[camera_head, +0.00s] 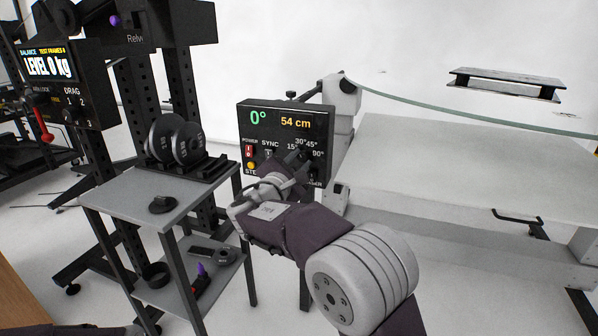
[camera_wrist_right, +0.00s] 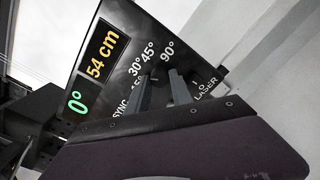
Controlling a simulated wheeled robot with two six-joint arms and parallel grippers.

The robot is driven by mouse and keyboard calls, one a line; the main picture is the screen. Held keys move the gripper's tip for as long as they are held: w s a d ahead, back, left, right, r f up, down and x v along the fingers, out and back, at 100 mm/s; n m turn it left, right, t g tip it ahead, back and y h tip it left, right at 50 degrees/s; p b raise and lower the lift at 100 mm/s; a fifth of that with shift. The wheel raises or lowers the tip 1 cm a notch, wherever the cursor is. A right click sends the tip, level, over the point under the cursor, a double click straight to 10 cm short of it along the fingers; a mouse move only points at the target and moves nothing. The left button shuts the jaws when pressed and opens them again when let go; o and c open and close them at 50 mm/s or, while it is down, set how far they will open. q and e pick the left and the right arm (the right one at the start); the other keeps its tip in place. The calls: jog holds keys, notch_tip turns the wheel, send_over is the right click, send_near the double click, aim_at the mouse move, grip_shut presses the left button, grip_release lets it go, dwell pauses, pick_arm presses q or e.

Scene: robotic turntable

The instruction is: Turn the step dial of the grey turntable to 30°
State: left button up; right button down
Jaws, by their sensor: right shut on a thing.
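The black control panel (camera_head: 262,122) of the grey turntable (camera_head: 440,170) stands left of the turntable's body. Its display reads 0° in green and 54 cm in yellow. The step dial (camera_wrist_right: 160,74) sits under the 15°, 30°, 45° and 90° marks in the right wrist view. My right gripper (camera_head: 295,165) reaches the panel from below, and its fingers (camera_wrist_right: 163,88) are shut on the dial. The fingers and wrist hide most of the dial, so the mark it points at cannot be read. My left gripper is out of view.
A red power switch (camera_head: 249,151) and a yellow button (camera_head: 251,165) sit at the panel's left, close to my right wrist. A grey shelf stand (camera_head: 125,195) with black weights (camera_head: 175,143) is to the left. White floor lies between stand and turntable.

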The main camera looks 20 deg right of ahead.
jog(key=shift+m+b, duration=1)
jog(key=shift+m, duration=0.2)
jog(key=c, duration=1.1)
grip_release()
jog(key=shift+c, duration=0.2)
